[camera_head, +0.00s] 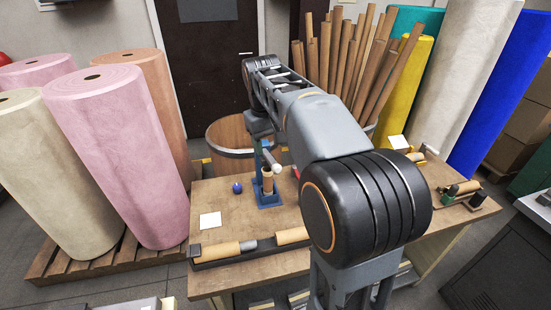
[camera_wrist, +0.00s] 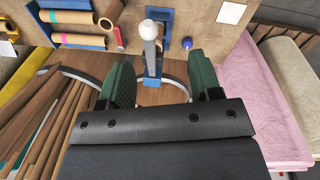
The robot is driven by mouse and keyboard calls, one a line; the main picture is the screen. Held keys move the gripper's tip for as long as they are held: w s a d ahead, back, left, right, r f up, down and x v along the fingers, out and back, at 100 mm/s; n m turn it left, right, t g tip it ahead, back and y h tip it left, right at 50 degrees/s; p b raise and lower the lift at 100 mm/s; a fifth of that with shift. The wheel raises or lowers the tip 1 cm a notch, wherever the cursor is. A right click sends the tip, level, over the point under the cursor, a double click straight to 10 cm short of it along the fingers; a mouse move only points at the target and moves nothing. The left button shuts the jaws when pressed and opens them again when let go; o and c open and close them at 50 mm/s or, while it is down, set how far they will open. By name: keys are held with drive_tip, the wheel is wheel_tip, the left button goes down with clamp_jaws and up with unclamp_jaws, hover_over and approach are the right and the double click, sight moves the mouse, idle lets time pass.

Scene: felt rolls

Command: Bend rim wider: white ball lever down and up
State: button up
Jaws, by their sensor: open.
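The white ball (camera_wrist: 149,30) of the lever is in the upper middle of the wrist view, with a grey shaft behind it. It stands in front of the blue rim bender (camera_wrist: 153,65). The head view largely hides my gripper behind my arm.
A dark blue ball (camera_head: 237,187) and white card (camera_head: 210,220) lie left of the bender. Cardboard tubes (camera_wrist: 79,41) lie in blue holders to the left in the wrist view, near a red item (camera_wrist: 118,37). A wooden barrel (camera_head: 228,138) stands behind the bench (camera_head: 227,281).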

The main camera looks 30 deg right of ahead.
sight(276, 165)
drive_tip(key=shift+g, duration=0.3)
drive_tip(key=d+f, duration=0.1)
drive_tip(key=f, duration=0.2)
drive_tip(key=w+d+f, duration=0.1)
drive_tip(key=f, duration=0.3)
drive_tip(key=w+d+f, duration=0.1)
drive_tip(key=f, duration=0.3)
drive_tip(key=shift+w+d+f+p, duration=0.1)
drive_tip(key=shift+w+p, duration=0.1)
drive_tip(key=shift+p, duration=0.15)
drive_tip(key=shift+c, duration=0.3)
